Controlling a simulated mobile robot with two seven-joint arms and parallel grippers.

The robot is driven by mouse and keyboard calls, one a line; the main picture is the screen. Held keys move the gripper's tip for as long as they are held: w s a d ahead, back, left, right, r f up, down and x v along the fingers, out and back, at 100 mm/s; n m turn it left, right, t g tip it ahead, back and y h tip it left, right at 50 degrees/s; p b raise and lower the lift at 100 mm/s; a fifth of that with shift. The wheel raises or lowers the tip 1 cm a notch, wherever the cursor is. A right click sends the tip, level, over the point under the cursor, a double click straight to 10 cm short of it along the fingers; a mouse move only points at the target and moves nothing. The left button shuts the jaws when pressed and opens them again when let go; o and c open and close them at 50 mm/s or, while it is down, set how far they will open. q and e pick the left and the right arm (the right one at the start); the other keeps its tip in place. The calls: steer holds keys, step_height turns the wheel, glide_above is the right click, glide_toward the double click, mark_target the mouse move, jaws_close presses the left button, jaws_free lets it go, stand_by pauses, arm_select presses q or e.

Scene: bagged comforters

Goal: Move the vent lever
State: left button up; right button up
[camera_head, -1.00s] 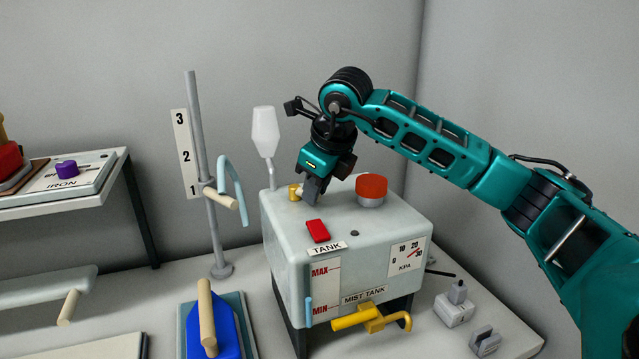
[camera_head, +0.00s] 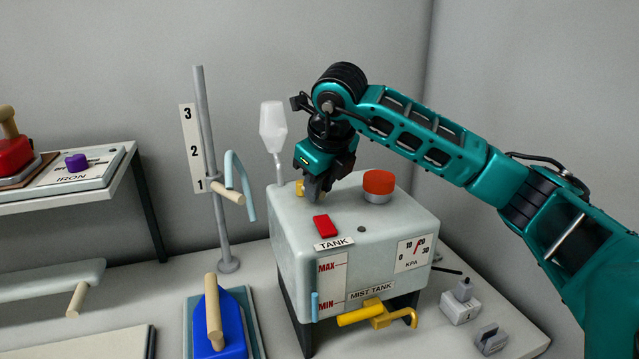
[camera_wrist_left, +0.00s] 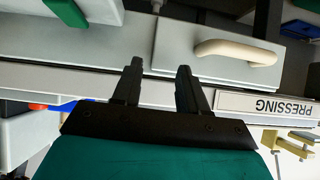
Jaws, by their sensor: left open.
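The grey mist tank (camera_head: 290,240) stands on the bench in the head view. A small yellow fitting (camera_head: 300,188) on its top left looks like the vent lever; most of it is hidden by my right gripper. My right gripper (camera_head: 315,193) points down at the tank top, its fingers right beside the yellow fitting. Whether they touch or grip it is unclear. My left gripper (camera_wrist_left: 159,70) shows only in the left wrist view, its two fingers apart and nothing between them.
The tank top also carries a red button (camera_head: 378,184) and a red block (camera_head: 322,225). A yellow tap (camera_head: 370,315) juts from its front. A pole (camera_head: 212,170) and a blue iron (camera_head: 214,320) stand left. In the wrist view, a cream handle (camera_wrist_left: 235,50) is ahead of the fingers.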

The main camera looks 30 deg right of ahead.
steer(key=o, duration=0.3)
steer(key=v, duration=1.3)
steer(key=shift+f, duration=0.1)
